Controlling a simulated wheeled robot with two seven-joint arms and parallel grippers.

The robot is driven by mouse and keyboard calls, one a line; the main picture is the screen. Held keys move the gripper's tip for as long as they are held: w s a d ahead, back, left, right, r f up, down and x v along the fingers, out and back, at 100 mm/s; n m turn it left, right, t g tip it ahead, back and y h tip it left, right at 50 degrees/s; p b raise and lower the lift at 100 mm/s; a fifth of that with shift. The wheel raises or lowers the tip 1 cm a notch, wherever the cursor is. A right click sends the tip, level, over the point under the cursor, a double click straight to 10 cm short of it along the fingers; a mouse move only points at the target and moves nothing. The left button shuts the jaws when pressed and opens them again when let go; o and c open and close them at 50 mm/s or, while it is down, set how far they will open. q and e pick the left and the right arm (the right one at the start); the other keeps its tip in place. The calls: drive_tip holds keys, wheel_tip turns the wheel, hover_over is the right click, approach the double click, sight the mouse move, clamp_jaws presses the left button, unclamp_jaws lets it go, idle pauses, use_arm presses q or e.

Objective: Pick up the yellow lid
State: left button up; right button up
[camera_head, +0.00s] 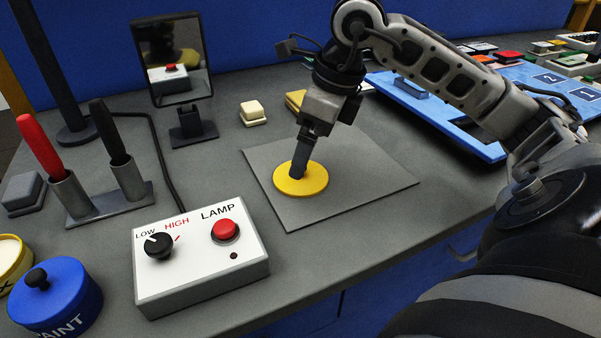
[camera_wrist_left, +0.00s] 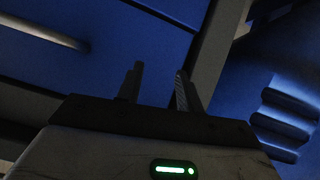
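The yellow lid (camera_head: 313,184) is a round disc lying flat on a grey mat (camera_head: 370,176) in the middle of the counter.
A white lamp box (camera_head: 200,262) stands in front left of the mat. A blue paint can (camera_head: 62,295) and an open yellow can (camera_head: 8,262) are at the left edge. A holder (camera_head: 105,203) with red and black handles, a mirror (camera_head: 174,60) and a blue board (camera_head: 440,115) stand around.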

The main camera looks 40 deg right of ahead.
drive_tip(key=x, duration=0.5)
drive_tip(key=shift+w+d+f, duration=0.15)
drive_tip(key=shift+w+f, duration=0.1)
drive_tip(key=shift+f, duration=0.1)
drive_tip(key=c, duration=0.8)
